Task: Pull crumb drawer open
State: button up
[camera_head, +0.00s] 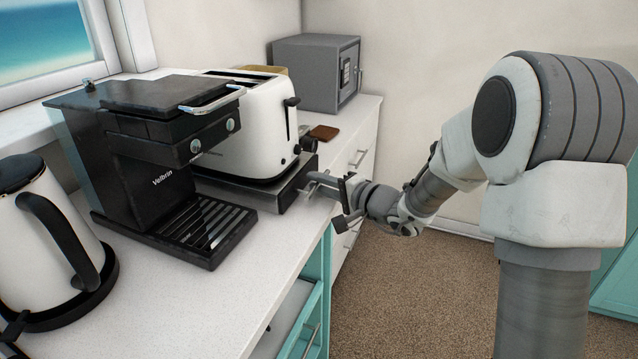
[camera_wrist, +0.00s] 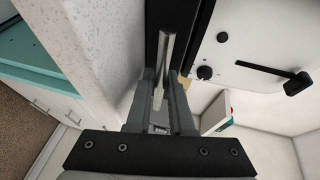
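The white toaster (camera_head: 250,125) stands on a low dark base on the counter; it also shows in the wrist view (camera_wrist: 262,40). The crumb drawer (camera_head: 287,192) is the flat dark and metal front under the toaster. In the wrist view, the drawer's dark front (camera_wrist: 180,30) runs down the middle with a silver bar handle (camera_wrist: 164,70). My gripper (camera_head: 323,184) is at this front. In the wrist view, the fingers of my gripper (camera_wrist: 161,104) stand on either side of the bar, with gaps showing. Whether either finger touches it is unclear.
A black coffee machine (camera_head: 150,150) stands left of the toaster, with a white kettle (camera_head: 45,240) nearer. A grey safe (camera_head: 315,72) and a small brown item (camera_head: 324,132) lie beyond. The floor (camera_head: 420,290) right of the counter is clear.

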grip_shut()
jog(key=shift+d, duration=0.15)
dwell(1.1)
jog(key=s+d+b, duration=0.3)
jog(key=d, duration=0.6)
jog(key=s+d+b, duration=0.3)
jog(key=d, duration=0.6)
jog(key=shift+s, duration=0.35)
jog(key=shift+o, duration=1)
grip_release()
jog(key=p+v, duration=0.2)
jog(key=v, duration=1.5)
jog(key=shift+d+r+p, duration=0.15)
jog(key=shift+r+p, duration=0.05)
jog(key=shift+p, duration=0.1)
